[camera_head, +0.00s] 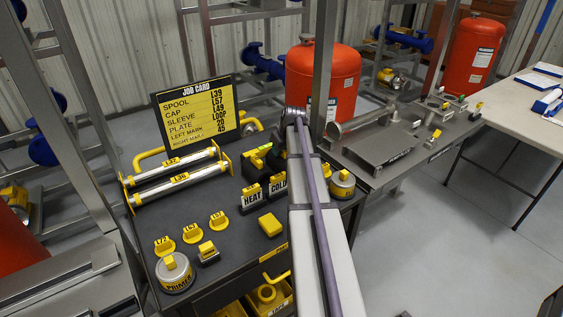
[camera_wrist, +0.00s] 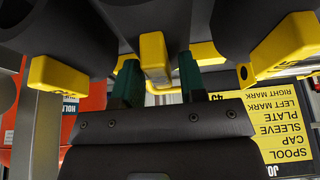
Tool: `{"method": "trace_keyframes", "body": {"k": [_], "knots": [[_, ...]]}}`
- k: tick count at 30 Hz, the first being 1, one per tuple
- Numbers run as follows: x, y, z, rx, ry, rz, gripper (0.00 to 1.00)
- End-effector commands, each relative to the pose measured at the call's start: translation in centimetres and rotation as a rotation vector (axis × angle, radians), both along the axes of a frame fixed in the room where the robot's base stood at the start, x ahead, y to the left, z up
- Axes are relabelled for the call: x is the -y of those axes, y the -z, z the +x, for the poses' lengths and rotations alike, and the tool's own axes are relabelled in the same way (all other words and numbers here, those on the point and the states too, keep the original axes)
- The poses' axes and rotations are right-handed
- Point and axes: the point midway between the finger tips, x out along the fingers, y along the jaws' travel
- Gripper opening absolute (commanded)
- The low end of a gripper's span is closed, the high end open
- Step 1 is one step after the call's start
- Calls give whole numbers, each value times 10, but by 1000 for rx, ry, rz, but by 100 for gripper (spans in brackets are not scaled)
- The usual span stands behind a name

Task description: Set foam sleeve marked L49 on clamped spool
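In the wrist view my gripper (camera_wrist: 159,78) has two green fingers standing apart. Between them, or just in front of them, is a yellow tab (camera_wrist: 155,58) on a dark rounded piece (camera_wrist: 150,14) that looks like a foam sleeve. Similar dark pieces with yellow tabs are at left (camera_wrist: 60,76) and right (camera_wrist: 285,48). No L49 marking is readable on them. Whether the fingers touch the middle tab cannot be told. In the head view my arm hides the fingertips. A grey pipe (camera_head: 372,116) on the right bench may be the clamped spool; its marking cannot be read.
The dark cart top (camera_head: 226,258) holds a job card board (camera_head: 199,118) listing sleeve L49, two silver spools (camera_head: 176,184), yellow-tabbed caps (camera_head: 192,233), a primer can (camera_head: 174,274) and HEAT and COLD blocks (camera_head: 252,197). A red tank (camera_head: 322,82) and an upright post stand behind.

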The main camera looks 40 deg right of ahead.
Motion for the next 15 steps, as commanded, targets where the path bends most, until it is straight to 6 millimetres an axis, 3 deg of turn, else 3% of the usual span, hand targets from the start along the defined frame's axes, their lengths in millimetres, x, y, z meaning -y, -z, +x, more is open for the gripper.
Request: {"method": "trace_keyframes", "body": {"k": [3,15], "knots": [[0,0,0,0,0,0,17],[0,-25,0,0,0,0,17]]}}
